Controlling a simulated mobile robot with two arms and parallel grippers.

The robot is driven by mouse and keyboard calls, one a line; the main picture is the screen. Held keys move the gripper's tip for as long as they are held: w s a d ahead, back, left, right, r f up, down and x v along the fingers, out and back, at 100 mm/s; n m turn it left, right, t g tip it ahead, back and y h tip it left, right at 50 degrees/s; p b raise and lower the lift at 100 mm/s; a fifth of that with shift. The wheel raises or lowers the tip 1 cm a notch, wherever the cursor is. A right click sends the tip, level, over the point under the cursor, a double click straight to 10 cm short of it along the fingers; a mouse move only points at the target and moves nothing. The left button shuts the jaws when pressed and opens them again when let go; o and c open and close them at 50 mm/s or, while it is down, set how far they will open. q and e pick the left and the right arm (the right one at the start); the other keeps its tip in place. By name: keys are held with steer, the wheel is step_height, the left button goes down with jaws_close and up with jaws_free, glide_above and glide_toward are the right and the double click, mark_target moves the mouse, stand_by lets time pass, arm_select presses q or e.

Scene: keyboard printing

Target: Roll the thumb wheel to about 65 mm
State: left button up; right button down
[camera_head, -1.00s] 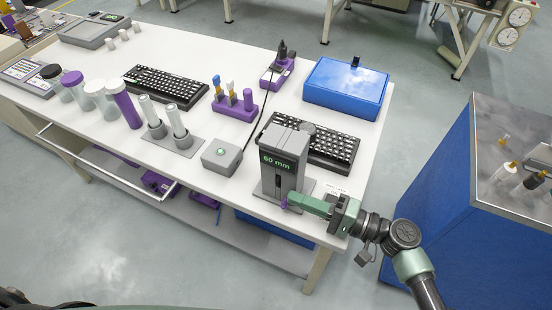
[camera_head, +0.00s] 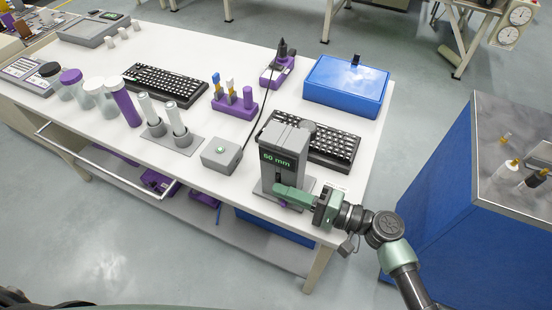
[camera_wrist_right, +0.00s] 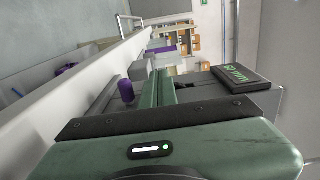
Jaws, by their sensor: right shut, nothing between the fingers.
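The grey device (camera_head: 286,150) stands upright near the right end of the table. Its green display (camera_head: 276,160) reads 60 mm; the display also shows in the right wrist view (camera_wrist_right: 240,78). My right gripper (camera_head: 277,189) is shut and empty, its green fingers across the device's lower front, close to it; I cannot tell whether they touch. It fills the lower right wrist view, with the fingers (camera_wrist_right: 165,85) reaching toward the device. A small purple cylinder (camera_wrist_right: 126,91) is left of the fingers there. I cannot clearly make out the thumb wheel. My left gripper is not in view.
A grey box with a green button (camera_head: 221,153) is left of the device. A black keyboard (camera_head: 335,147) and a blue case (camera_head: 346,85) lie behind it. A purple holder (camera_head: 235,105) stands further back. The table's front edge is close below the gripper.

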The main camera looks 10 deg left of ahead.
steer(key=shift+r, duration=0.9)
steer(key=shift+s, duration=0.1)
steer(key=shift+s+a, duration=0.1)
steer(key=shift+s, duration=0.15)
steer(key=b+v, duration=0.1)
steer(key=v, duration=0.4)
steer(key=shift+s+f+b, duration=0.1)
steer(key=shift+f+b, duration=0.05)
steer(key=shift+b, duration=0.25)
steer(key=shift+s+d, duration=0.15)
steer(key=shift+d, duration=0.25)
